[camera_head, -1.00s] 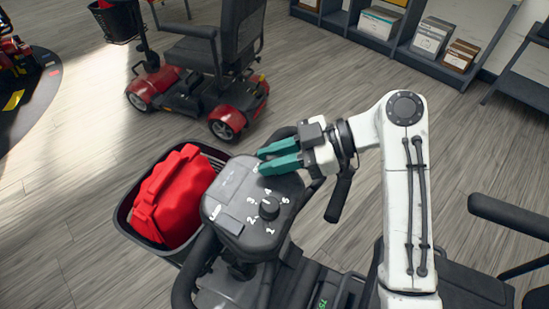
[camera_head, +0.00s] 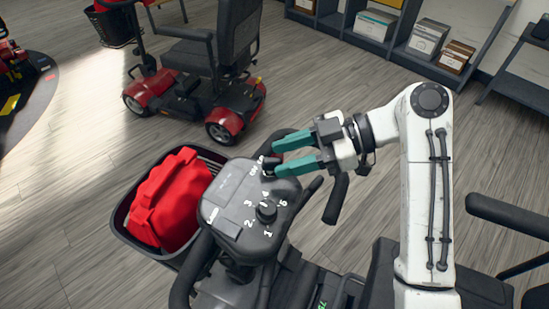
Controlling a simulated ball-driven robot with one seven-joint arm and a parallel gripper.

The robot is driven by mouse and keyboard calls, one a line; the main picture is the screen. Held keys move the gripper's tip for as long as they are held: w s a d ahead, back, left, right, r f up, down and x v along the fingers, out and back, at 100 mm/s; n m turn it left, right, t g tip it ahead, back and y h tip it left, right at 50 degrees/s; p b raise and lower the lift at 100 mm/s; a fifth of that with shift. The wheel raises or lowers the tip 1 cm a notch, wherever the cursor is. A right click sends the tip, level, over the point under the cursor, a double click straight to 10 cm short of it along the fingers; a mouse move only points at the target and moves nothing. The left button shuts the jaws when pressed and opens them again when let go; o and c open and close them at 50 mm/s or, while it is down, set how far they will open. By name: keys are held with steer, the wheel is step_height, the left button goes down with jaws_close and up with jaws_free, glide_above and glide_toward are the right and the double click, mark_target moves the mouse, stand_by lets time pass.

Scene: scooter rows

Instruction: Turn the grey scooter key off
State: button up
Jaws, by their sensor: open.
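The grey scooter's control console (camera_head: 232,205) is in the middle of the head view, with a speed dial (camera_head: 266,211) ringed by white numbers. A small dark key (camera_head: 268,163) appears to stand at the console's far right corner, beside white lettering; its turn position is too small to tell. My gripper (camera_head: 276,159) comes in from the right, its two teal fingers pointing left and apart. The fingertips are just right of the key, with nothing visible held between them. Whether they touch the key or console, I cannot tell.
A black basket (camera_head: 128,222) holding a red bag (camera_head: 170,198) is left of the console. Black handlebars (camera_head: 336,200) flank the console. A red scooter (camera_head: 198,98) stands behind on open wooden floor. Shelves with boxes (camera_head: 429,37) line the back right.

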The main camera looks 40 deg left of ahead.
steer(key=v, duration=0.7)
steer(key=shift+w, duration=0.15)
steer(key=shift+d, duration=0.1)
